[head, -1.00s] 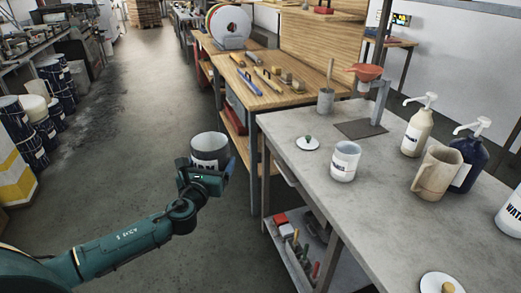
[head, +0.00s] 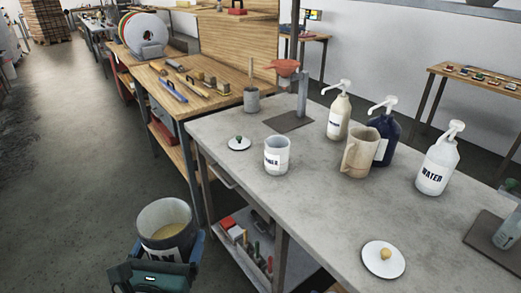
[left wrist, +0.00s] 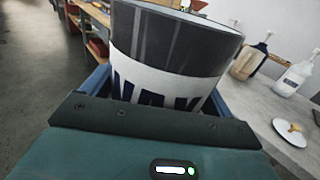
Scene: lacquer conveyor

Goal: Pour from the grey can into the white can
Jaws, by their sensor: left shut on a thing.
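The grey can (head: 167,224) is open at the top, with a yellowish content inside, and stands near upright in my left gripper (head: 165,258). The gripper is shut on it, left of the grey table and off its edge. In the left wrist view the grey can (left wrist: 175,45) fills the upper middle, with a white label partly hidden by the gripper. The white can (head: 276,157) stands upright on the table, open at the top, with a dark-lettered label. It is apart from the grey can, up and to the right. My right gripper is not in view.
On the grey table (head: 310,215) are a lid with a dark knob (head: 239,143), a lid with a yellow knob (head: 384,257), a beige jug (head: 359,154) and pump bottles (head: 437,160). An orange funnel (head: 287,67) hangs on a stand behind. The table's front middle is clear.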

